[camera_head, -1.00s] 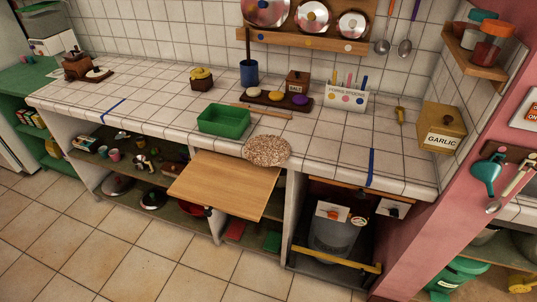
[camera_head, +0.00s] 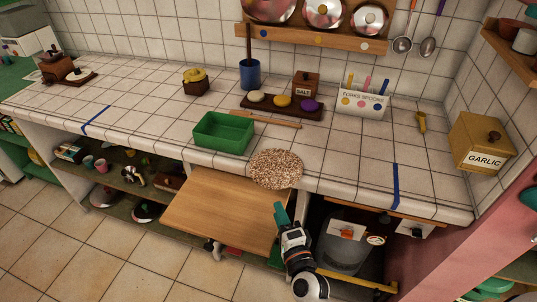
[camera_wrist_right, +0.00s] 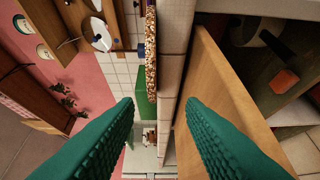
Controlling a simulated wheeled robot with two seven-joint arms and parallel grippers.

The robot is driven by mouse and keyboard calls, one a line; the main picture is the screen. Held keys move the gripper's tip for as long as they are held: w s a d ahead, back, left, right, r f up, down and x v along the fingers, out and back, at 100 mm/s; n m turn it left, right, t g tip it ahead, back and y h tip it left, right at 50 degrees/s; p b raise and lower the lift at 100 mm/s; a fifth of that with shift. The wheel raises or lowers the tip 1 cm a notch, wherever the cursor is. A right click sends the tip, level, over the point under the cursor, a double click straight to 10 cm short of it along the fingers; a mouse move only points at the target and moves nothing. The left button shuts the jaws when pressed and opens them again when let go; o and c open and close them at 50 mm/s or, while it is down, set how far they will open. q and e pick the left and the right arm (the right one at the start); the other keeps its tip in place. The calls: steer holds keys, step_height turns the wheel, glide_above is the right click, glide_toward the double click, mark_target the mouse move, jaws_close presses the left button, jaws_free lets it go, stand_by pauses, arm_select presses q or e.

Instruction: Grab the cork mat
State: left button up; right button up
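The cork mat (camera_head: 277,169) is a round, speckled brown disc. It lies flat on the tiled counter and sticks out over its front edge. In the right wrist view the mat (camera_wrist_right: 151,50) shows edge-on as a thin strip, beyond the fingertips. My right gripper (camera_head: 281,212) is below and in front of the mat, apart from it. In the wrist view its two green fingers (camera_wrist_right: 160,105) are spread with nothing between them. A small white and black part, seemingly of my left arm, shows below the wooden board; its fingers are hidden.
A pulled-out wooden board (camera_head: 225,210) is just below the counter edge, left of my right gripper. A green tray (camera_head: 223,133) stands behind and left of the mat. An open bay with a grey bin (camera_head: 345,245) is at right. The counter right of the mat is clear.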

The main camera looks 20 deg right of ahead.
mark_target(268, 179)
steer(key=shift+w+r, duration=0.2)
steer(key=shift+w, duration=0.25)
steer(key=shift+w+r, duration=0.2)
steer(key=shift+w, duration=0.25)
steer(key=w+p, duration=0.1)
steer(key=w, duration=0.3)
steer(key=shift+w, duration=0.25)
steer(key=w, duration=0.2)
steer(key=w+p, duration=0.1)
steer(key=w, duration=0.1)
steer(key=shift+w+d+r, duration=0.15)
steer(key=shift+w, duration=0.75)
steer(key=shift+s, duration=0.1)
arm_select(q)
steer(key=shift+s+r, duration=0.9)
steer(key=shift+r, duration=0.1)
arm_select(e)
jaws_close()
